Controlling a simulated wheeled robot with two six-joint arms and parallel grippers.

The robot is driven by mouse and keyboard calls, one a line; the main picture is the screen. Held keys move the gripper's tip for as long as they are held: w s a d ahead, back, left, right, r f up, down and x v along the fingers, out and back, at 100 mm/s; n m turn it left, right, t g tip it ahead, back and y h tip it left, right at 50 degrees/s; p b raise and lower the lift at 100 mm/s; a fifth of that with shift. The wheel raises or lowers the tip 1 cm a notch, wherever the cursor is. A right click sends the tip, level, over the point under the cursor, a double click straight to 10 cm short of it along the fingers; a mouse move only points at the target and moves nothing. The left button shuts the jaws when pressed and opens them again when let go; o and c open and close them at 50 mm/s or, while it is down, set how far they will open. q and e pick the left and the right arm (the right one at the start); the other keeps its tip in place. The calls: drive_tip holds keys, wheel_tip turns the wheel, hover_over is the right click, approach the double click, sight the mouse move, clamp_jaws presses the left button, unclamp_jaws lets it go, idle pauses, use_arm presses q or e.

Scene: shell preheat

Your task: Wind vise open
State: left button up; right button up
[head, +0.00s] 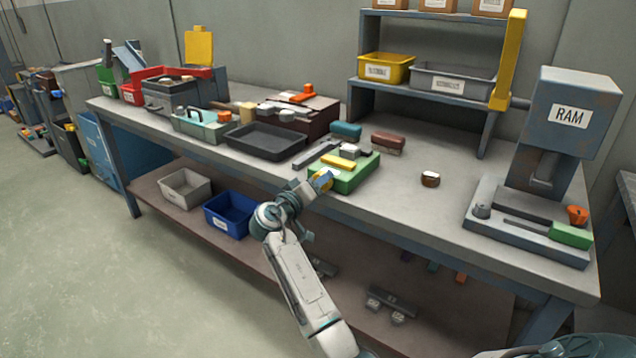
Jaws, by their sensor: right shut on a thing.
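The vise (345,178) appears to be the low green block near the front edge of the bench. A grey jaw piece and a yellow block lie along its top. My right gripper (318,184) reaches up from the bench's front side to the left front end of the vise. It is shut on a small yellow part there, apparently the vise handle, which is mostly hidden by the fingers. The gap between the vise jaws is too small to make out. My left gripper is not in view.
A black tray (265,141) is left of the vise. A teal block (346,131) and a brown block (388,143) lie behind it. A small brown round piece (430,179) stands right of it. The RAM press (560,130) stands at the right end. Bench top between them is clear.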

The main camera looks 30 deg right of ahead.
drive_tip(key=o, duration=1)
drive_tip(key=shift+s, duration=0.1)
drive_tip(key=shift+c, duration=0.2)
drive_tip(key=shift+f, duration=0.1)
